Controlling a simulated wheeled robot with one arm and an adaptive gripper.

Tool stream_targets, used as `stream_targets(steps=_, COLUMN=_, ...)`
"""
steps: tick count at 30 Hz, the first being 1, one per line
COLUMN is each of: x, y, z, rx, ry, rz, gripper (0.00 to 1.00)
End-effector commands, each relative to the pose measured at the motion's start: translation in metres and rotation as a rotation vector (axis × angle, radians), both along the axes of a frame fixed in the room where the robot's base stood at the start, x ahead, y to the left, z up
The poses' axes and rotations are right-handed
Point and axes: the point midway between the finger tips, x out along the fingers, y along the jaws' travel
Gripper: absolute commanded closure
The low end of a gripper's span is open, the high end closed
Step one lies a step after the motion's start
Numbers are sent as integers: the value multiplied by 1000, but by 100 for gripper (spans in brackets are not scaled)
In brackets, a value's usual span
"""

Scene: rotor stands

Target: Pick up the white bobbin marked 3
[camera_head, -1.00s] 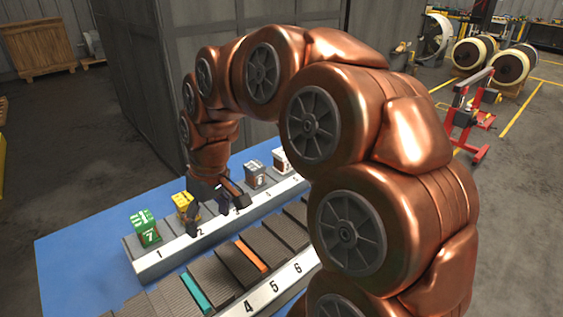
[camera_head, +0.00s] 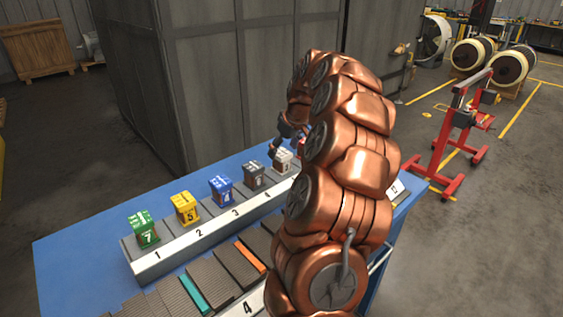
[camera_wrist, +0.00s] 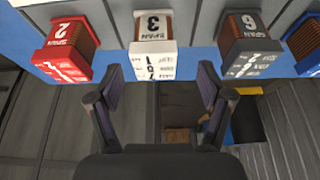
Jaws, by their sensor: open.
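The white bobbin marked 3 (camera_wrist: 154,48) stands in the rack at the top middle of the wrist view, with brown winding between its white ends. In the head view the white bobbin (camera_head: 283,159) is at the far end of the visible row, just left of my arm. My gripper (camera_wrist: 157,84) is open and empty. Its two fingers are spread to the left and right of the bobbin's line, with the bobbin beyond the tips, not between them. In the head view my gripper is mostly hidden by my arm.
In the wrist view a red bobbin marked 2 (camera_wrist: 68,46) stands left of the white one and a grey bobbin marked 6 (camera_wrist: 249,45) right. Blue (camera_head: 221,188), yellow (camera_head: 184,208) and green (camera_head: 142,228) bobbins continue the row. A grey cabinet (camera_head: 215,80) stands behind the table.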

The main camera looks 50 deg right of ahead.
Motion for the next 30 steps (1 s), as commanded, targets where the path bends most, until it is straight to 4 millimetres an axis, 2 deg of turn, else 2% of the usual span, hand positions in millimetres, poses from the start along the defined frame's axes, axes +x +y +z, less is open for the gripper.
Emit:
stream_targets(steps=3, x=4, y=1, z=-11, rx=4, ry=4, rz=2, gripper=21)
stream_targets(steps=11, x=10, y=-3, z=-25, rx=5, ry=4, rz=3, gripper=21)
stream_targets(steps=21, x=24, y=-9, z=-61, rx=3, ry=1, rz=0, gripper=21)
stream_targets(steps=28, x=25, y=-9, z=-63, rx=1, ry=-1, rz=0, gripper=21)
stream_targets(steps=30, x=25, y=-9, z=-63, rx=1, ry=-1, rz=0, gripper=28)
